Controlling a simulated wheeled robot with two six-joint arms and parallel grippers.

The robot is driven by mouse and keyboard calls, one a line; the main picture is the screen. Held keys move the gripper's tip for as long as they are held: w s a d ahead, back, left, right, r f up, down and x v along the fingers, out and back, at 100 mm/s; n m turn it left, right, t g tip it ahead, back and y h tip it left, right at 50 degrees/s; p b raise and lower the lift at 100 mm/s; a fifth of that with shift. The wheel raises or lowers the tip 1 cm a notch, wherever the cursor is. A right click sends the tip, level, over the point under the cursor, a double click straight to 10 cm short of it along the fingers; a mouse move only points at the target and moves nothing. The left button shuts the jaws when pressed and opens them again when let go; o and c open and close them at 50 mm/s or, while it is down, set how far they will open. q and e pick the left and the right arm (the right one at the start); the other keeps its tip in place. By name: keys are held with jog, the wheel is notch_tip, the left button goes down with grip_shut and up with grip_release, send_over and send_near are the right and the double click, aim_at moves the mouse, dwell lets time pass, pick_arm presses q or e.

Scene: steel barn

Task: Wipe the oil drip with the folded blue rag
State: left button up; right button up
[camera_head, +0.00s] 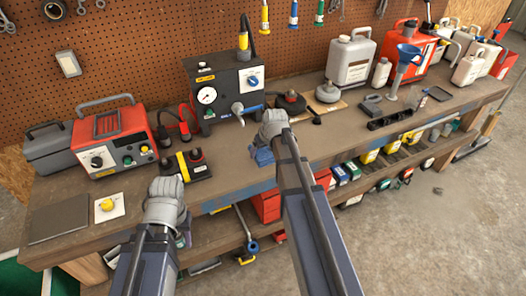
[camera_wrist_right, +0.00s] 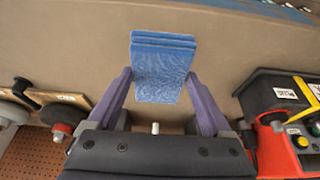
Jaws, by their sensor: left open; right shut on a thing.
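The folded blue rag (camera_head: 263,157) is held by my right gripper (camera_head: 262,146) over the front part of the wooden workbench (camera_head: 330,140). In the right wrist view the rag (camera_wrist_right: 163,62) sits between the two purple fingers of the right gripper (camera_wrist_right: 159,78), its layered folded edge facing away from the palm. I cannot tell whether it touches the bench. My left gripper (camera_head: 184,238) is open, low at the bench's front edge, partly hidden behind its own arm. I cannot make out the oil drip in either view.
A black unit with a gauge (camera_head: 222,90) and a red unit (camera_head: 113,138) stand behind and left. A funnel (camera_head: 404,65) and several cans line the right side. Bottles fill the lower shelf.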

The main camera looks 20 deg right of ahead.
pick_arm(q)
jog(key=shift+r, duration=0.45)
pick_arm(e)
jog(key=shift+r, duration=0.45)
notch_tip(320, 180, up, 3)
jog(key=p, duration=0.3)
jog(key=shift+r, duration=0.1)
pick_arm(q)
notch_tip(320, 180, up, 3)
